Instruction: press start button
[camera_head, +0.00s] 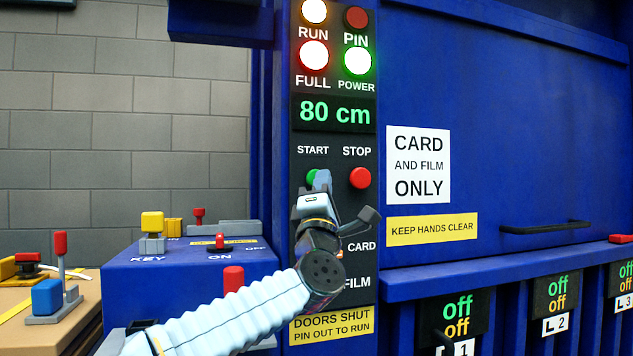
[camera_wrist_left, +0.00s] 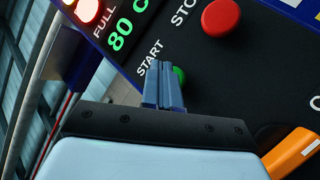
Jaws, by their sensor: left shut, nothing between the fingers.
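The green START button (camera_head: 312,178) is on the black control panel, under the START label and left of the red STOP button (camera_head: 360,178). My left gripper (camera_head: 322,180) is shut and empty, with its fingertips in front of the START button and covering part of it. In the left wrist view the shut fingers (camera_wrist_left: 163,85) overlap the green START button (camera_wrist_left: 180,75), which shows just to their right. I cannot tell whether the fingertips touch it. The red STOP button (camera_wrist_left: 221,17) shows up and to the right there. My right gripper is not in view.
The panel display (camera_head: 335,112) reads 80 cm; RUN, FULL and POWER lamps are lit. A lever (camera_head: 367,217) labelled CARD and FILM is close right of my left wrist. A blue box (camera_head: 190,275) with a key switch and a cardboard-coloured box stand at left.

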